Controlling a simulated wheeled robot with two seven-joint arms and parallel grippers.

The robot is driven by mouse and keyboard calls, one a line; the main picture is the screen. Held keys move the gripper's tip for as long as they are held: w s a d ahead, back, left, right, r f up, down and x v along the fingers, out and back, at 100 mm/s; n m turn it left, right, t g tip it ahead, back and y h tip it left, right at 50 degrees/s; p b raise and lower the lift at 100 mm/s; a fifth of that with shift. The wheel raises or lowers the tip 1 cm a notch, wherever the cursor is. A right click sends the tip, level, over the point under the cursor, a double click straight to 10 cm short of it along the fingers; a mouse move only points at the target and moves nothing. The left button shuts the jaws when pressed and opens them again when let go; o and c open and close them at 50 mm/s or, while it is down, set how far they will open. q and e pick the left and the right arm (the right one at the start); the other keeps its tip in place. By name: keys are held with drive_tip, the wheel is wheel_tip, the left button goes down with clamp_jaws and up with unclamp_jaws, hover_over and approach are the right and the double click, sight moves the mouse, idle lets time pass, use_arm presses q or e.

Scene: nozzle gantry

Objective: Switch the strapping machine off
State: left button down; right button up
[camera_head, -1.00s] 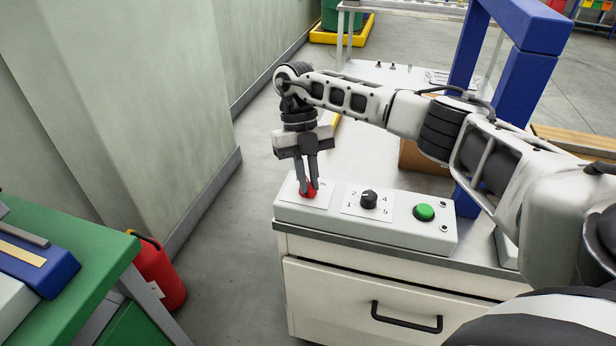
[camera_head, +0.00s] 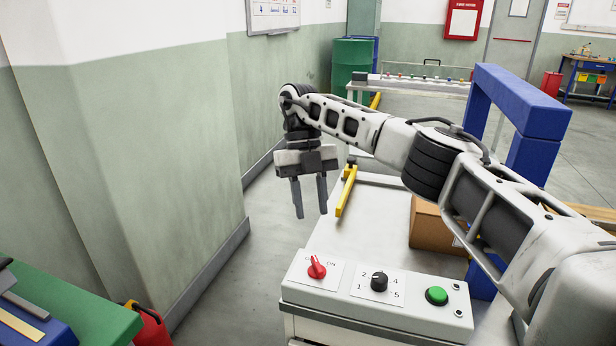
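The grey-white control box (camera_head: 370,306) of the machine sits at the front of the bench. My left gripper is not in view.
A black numbered dial (camera_head: 379,281) and a green button (camera_head: 437,296) sit to the knob's right. A blue arch (camera_head: 530,110) and a cardboard box (camera_head: 432,226) stand on the bench. A yellow bar (camera_head: 346,190) lies behind the gripper. A green-topped table (camera_head: 75,308) is at lower left.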

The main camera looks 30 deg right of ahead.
drive_tip(key=shift+p+v, duration=0.65)
drive_tip(key=shift+v, duration=1.65)
